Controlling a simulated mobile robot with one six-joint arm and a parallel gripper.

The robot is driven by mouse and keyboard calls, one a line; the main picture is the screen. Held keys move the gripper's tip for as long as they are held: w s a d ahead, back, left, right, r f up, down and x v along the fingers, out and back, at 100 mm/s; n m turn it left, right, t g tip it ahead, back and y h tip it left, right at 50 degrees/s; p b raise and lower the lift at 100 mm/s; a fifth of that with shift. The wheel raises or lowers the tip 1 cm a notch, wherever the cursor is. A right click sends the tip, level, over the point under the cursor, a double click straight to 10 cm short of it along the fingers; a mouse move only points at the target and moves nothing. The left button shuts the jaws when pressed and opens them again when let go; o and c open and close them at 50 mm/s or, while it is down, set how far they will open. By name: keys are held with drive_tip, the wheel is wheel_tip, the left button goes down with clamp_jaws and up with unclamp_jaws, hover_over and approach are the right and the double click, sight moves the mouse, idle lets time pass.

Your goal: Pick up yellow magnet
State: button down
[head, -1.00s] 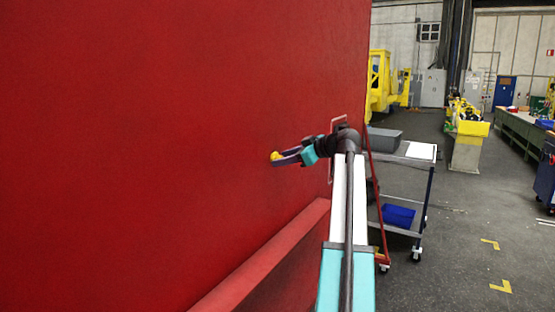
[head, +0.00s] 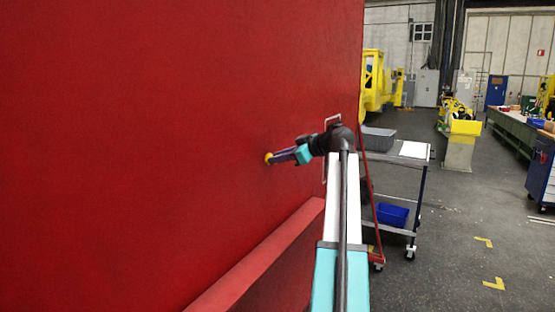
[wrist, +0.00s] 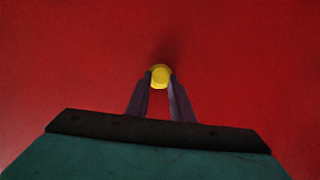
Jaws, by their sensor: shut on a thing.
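The yellow magnet (wrist: 161,75) is a small round piece at the tips of my gripper (wrist: 161,82) in the wrist view. The two dark purple fingers are shut on it, one on each side. Behind it is the red wall (wrist: 60,60), with a dark shadow just above the magnet. In the head view the magnet (head: 268,158) shows at the left end of my gripper (head: 272,158), close to the red surface. I cannot tell whether the magnet touches the wall.
A red ledge (head: 262,262) juts out low along the wall. A trolley (head: 400,158) with a grey bin (head: 378,139) on top and a blue bin (head: 391,215) below stands right of my arm. The floor farther right is open.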

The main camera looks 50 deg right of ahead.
drive_tip(key=shift+d+r, duration=0.1)
drive_tip(key=shift+r, duration=0.05)
wheel_tip(320, 180, up, 7)
drive_tip(key=shift+s+f+b, duration=0.1)
drive_tip(key=shift+f+b, duration=0.1)
drive_tip(key=shift+b, duration=0.95)
drive_tip(key=s+d+b, duration=0.2)
drive_tip(key=s, duration=0.7)
drive_tip(key=s+d+b, duration=0.1)
drive_tip(key=s+d, duration=0.1)
drive_tip(key=s, duration=0.8)
drive_tip(key=shift+d+b, duration=0.25)
drive_tip(key=shift+b, duration=0.1)
drive_tip(key=shift+s, duration=0.1)
